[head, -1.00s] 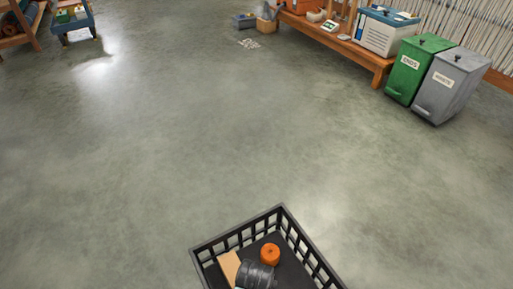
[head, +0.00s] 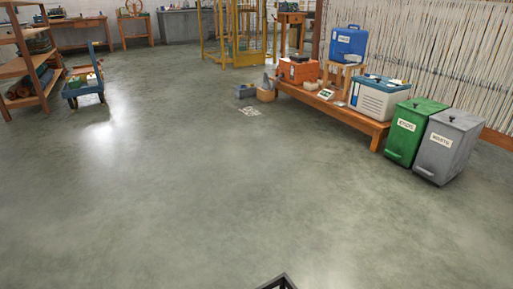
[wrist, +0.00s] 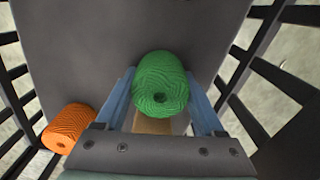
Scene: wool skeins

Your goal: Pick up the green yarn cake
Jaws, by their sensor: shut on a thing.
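The green yarn cake (wrist: 160,82) shows in the wrist view, between the two blue fingers of my gripper (wrist: 161,104). My gripper is shut on it. The cake's end with a dark centre hole faces the camera. Below it in the picture is the dark floor of a black slatted basket (wrist: 85,35). I cannot tell how far the cake is above that floor. In the head view only a corner of the basket (head: 278,282) shows at the bottom edge, and my gripper and the cake are out of that view.
An orange yarn cake (wrist: 68,128) lies in the basket, left of my gripper. A tan piece (wrist: 152,126) shows below the green cake. In the head view, a low wooden bench (head: 340,112), a green bin (head: 414,132) and a grey bin (head: 447,146) stand at the right. The middle floor is clear.

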